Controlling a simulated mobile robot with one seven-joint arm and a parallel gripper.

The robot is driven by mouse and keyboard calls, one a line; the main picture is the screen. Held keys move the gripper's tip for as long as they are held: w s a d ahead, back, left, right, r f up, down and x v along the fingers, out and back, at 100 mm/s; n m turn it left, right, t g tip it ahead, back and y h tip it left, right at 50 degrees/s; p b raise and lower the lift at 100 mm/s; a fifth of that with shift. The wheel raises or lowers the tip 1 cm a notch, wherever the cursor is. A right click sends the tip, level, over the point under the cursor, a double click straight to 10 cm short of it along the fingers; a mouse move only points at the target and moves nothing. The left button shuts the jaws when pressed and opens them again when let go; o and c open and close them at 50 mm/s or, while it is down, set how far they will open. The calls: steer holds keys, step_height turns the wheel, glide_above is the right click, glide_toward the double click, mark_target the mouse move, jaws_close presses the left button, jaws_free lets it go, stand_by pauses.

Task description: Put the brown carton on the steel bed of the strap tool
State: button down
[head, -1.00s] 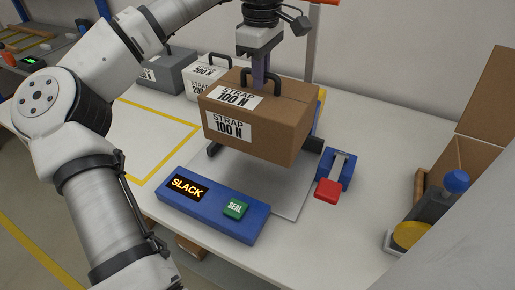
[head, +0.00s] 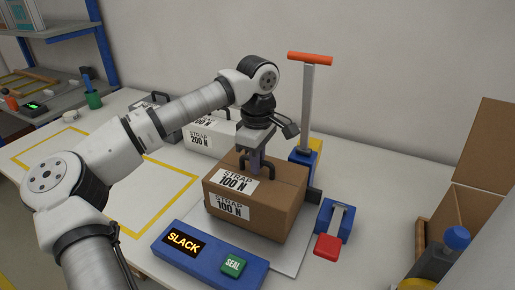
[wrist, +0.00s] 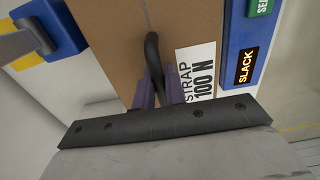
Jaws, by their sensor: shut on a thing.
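The brown carton (head: 262,205), labelled STRAP 100 N, sits upright over the steel bed (head: 294,247) of the strap tool. Its underside is very low at the bed; I cannot tell for certain whether it touches. My gripper (head: 251,166) is shut on the carton's black handle (wrist: 153,58), with the fingers on both sides of it in the wrist view. The strap tool's blue front panel (head: 205,258) reads SLACK and has a green SEAL button (head: 233,264). The carton hides most of the bed.
A post with an orange T-handle (head: 310,59) rises behind the carton. A white 200 N case (head: 207,139) is behind left.

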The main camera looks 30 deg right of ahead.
steer(key=shift+f, duration=0.55)
steer(key=c, duration=1.5)
jaws_free()
steer(key=shift+o, duration=0.2)
